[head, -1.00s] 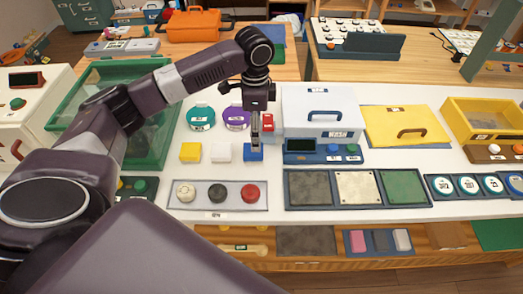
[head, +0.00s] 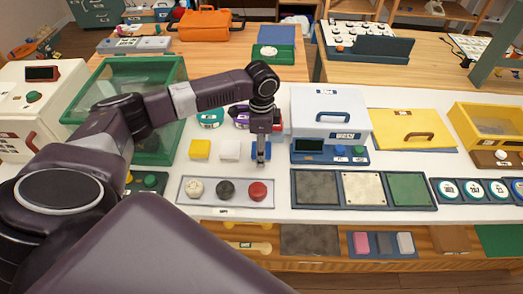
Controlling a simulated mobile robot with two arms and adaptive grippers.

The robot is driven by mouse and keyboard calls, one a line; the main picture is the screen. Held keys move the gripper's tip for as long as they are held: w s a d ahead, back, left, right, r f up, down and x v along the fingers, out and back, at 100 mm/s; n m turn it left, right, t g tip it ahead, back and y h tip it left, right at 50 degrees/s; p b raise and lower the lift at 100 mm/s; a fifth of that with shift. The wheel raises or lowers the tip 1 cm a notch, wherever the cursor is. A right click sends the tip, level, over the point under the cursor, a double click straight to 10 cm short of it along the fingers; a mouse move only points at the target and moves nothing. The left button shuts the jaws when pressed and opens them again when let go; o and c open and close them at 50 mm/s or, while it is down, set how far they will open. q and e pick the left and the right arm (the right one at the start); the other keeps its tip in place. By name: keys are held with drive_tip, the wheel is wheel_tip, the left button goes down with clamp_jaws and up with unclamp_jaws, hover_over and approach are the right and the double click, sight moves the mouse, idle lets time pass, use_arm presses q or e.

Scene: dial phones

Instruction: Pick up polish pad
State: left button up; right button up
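No readable label tells me which item is the polish pad. A yellow block (head: 200,149), a white block (head: 230,150) and a blue block (head: 266,147) stand in a row on the white table. In front of them, a grey tray (head: 226,203) holds a white round piece (head: 195,188), a black round piece (head: 226,189) and a red round piece (head: 258,190). My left gripper (head: 261,158) points down at the blue block and partly hides it. I cannot tell whether its fingers touch or grip the block. My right gripper is out of view.
A white case (head: 330,108) stands right of my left gripper. A green clear-walled bin (head: 160,155) is at left, beneath my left arm.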

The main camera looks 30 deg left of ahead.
use_arm(q)
drive_tip(key=c, duration=0.4)
drive_tip(key=shift+c, duration=1.3)
drive_tip(key=c, duration=0.6)
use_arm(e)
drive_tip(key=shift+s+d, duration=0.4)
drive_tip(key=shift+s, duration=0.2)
use_arm(q)
drive_tip(key=shift+r, duration=0.15)
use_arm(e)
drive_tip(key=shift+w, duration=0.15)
use_arm(q)
drive_tip(key=shift+r, duration=0.6)
wheel_tip(320, 180, up, 19)
drive_tip(key=shift+f+b, duration=0.2)
drive_tip(key=shift+b, duration=0.5)
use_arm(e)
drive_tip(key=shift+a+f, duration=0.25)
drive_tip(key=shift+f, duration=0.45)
